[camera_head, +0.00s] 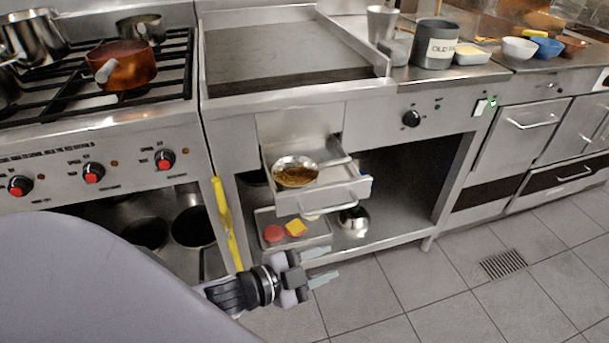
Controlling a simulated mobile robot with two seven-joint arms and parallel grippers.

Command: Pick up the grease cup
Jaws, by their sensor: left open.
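A shallow round metal cup with a handle (296,172) holds brown liquid and sits in the pulled-out drawer (325,196) under the griddle. It looks like the grease cup. Its handle points right, toward the drawer's right side. My left gripper (328,266) is open and empty, in front of and below the drawer, near the lower shelf's front edge, apart from the cup. My right gripper is not in view.
A tray (264,246) with red and yellow items lies on the shelf below the drawer, beside a shiny round metal pot (353,221). A yellow bar (226,222) stands left of the drawer. A grey labelled can (436,57) stands right of the griddle (285,50). Floor is clear at right.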

